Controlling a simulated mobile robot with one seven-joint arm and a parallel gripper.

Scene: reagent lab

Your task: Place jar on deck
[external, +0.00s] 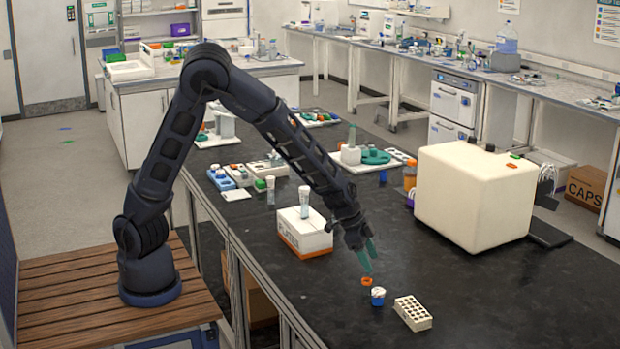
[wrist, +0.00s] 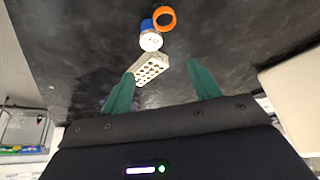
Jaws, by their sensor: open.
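A small blue jar with a white top (external: 378,297) stands on the black bench; it also shows in the wrist view (wrist: 151,40). An orange ring-shaped piece (external: 366,282) sits right beside it and shows in the wrist view (wrist: 165,18). My gripper (external: 368,268) points down above the bench, just behind the orange piece in the external view. Its green fingers are apart with nothing held between them, as the wrist view (wrist: 160,68) shows. I cannot tell which surface is the deck.
A white rack with holes (external: 413,313) stands right of the jar. A white box (external: 304,232) with a tube on top is left of my gripper. A large cream block (external: 476,194) stands to the right. Between them the bench is mostly clear.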

